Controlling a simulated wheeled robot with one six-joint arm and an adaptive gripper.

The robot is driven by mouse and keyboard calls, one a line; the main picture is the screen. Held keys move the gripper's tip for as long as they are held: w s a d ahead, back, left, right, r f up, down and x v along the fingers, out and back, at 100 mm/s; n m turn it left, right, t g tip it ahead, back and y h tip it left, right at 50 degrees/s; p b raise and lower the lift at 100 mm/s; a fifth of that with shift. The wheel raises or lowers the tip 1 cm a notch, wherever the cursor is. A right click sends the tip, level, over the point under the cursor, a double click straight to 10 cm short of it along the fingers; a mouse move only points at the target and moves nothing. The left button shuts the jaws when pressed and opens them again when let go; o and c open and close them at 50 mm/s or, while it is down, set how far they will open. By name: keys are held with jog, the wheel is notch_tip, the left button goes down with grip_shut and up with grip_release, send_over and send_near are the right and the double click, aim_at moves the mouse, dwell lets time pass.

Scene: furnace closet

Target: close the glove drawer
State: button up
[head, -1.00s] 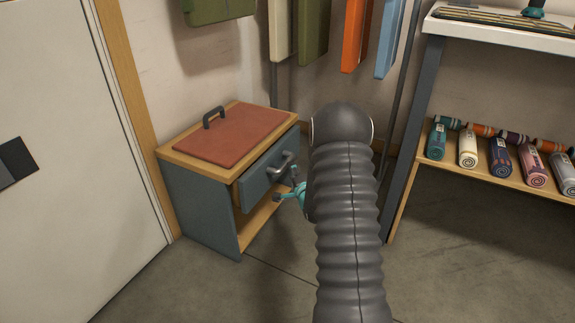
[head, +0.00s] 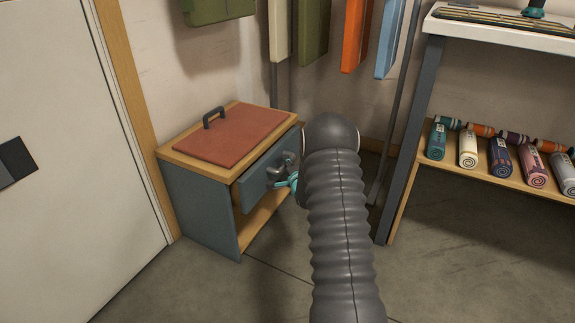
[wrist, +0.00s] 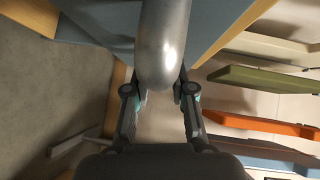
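The glove drawer (head: 262,182) is a blue-grey drawer in a small wood-topped cabinet, and its front stands out a little from the cabinet. Its grey curved handle (wrist: 163,45) fills the upper middle of the wrist view, with the drawer front (wrist: 215,18) behind it. My gripper (head: 285,178) is at the handle in the head view, partly hidden by my arm. In the wrist view its two fingers (wrist: 158,90) are spread apart, their tips on either side of the handle's near end. I cannot tell whether they touch it.
The cabinet top carries a red-brown lid-like panel (head: 225,140) with a dark handle. A white door (head: 70,150) is on the left. A shelf (head: 470,175) with several rolled towels is on the right. Coloured panels hang on the wall behind. The floor in front is clear.

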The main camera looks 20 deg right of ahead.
aim_at(277, 161)
grip_shut()
jog(key=w+a+b, duration=0.2)
jog(key=w, duration=0.1)
jog(key=shift+w+a+f, duration=0.1)
jog(key=shift+w+a, duration=0.1)
jog(key=shift+a, duration=0.1)
jog(key=shift+s+d, duration=0.15)
jog(key=o, duration=0.8)
grip_release()
jog(key=shift+c, duration=0.2)
jog(key=s, duration=0.4)
jog(key=s+a+r, duration=0.1)
jog(key=s, duration=0.3)
jog(key=s+r, duration=0.1)
jog(key=s, duration=0.3)
jog(key=shift+a, duration=0.25)
jog(key=shift+w+f+n, duration=0.1)
jog(key=shift+n, duration=0.2)
